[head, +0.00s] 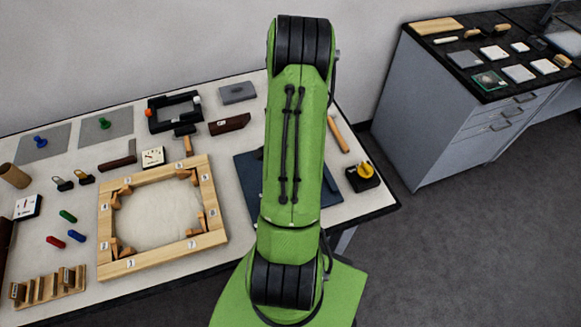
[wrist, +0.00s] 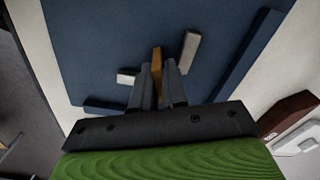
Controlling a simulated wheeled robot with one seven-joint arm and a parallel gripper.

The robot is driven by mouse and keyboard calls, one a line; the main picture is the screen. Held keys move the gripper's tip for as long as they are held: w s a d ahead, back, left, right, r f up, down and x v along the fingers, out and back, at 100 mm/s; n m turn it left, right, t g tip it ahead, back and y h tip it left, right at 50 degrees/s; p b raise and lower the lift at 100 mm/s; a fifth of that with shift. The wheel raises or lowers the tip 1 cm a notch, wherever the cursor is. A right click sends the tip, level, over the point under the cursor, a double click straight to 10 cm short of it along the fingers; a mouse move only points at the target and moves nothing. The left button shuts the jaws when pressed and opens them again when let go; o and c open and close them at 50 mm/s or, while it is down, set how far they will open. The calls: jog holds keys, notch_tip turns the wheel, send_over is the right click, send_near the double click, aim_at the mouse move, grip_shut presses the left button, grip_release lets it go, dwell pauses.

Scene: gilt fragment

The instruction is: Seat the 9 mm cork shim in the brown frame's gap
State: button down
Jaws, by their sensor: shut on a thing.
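My gripper (wrist: 157,82) is shut on a thin orange-brown strip (wrist: 156,60) in the wrist view, which looks like the cork shim; its thickness cannot be read. The strip sticks out past the fingertips, over a blue board (wrist: 100,40). Whether it touches the board is unclear. In the head view my arm hides the gripper and the strip. A light brown wooden frame (head: 107,233) with numbered labels and small corner blocks lies on the table, left of my arm. I cannot make out a gap in it. A darker brown labelled block (head: 229,124) lies behind it.
Two pale pieces (wrist: 189,48) (wrist: 126,78) lie beside the fingers. Dark raised strips (wrist: 245,62) edge the blue board.

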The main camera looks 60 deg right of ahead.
notch_tip(320, 180, up, 10)
jog(key=shift+p, duration=0.55)
